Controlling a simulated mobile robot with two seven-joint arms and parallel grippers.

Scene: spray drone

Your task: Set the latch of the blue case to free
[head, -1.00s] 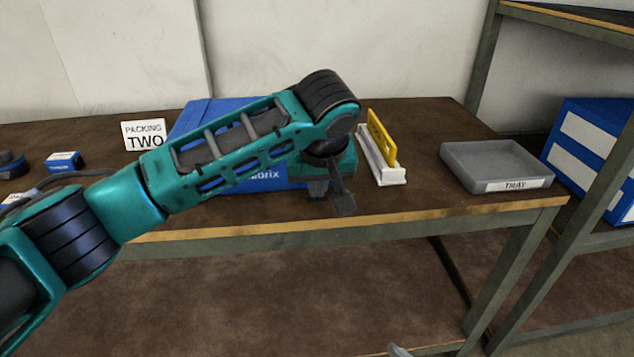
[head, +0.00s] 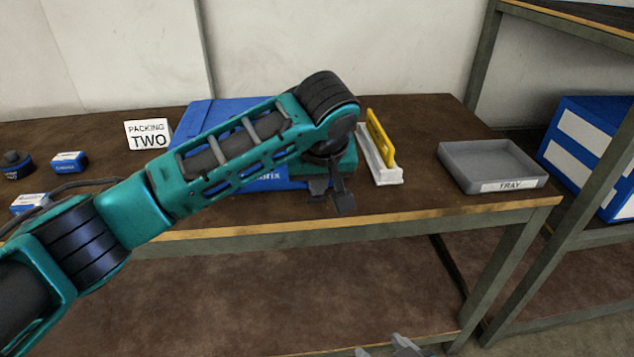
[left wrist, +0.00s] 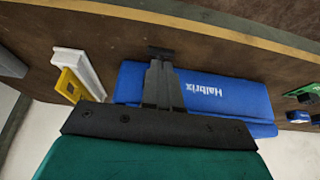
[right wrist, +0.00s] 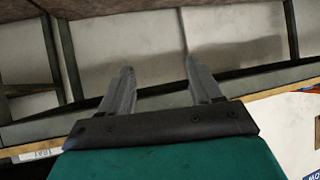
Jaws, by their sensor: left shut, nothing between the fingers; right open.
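The blue case (head: 203,116) lies on the brown bench, mostly behind my left arm in the head view. Its lid with white "Halbrix" lettering shows in the left wrist view (left wrist: 225,92). My left gripper (head: 332,203) points down by the case's right front corner in the head view. It is shut and empty, and in the left wrist view its fingers (left wrist: 160,62) overlap the case's end. I cannot make out the latch or its setting. My right gripper (right wrist: 158,70) is open and empty; its tips show at the head view's bottom edge (head: 400,347).
A white holder (head: 381,172) with a yellow piece (head: 380,138) stands just right of my left gripper. A grey tray (head: 490,165) is farther right. A "PACKING TWO" sign (head: 147,134) and small blue boxes (head: 69,162) are left. The bench front between gripper and tray is clear.

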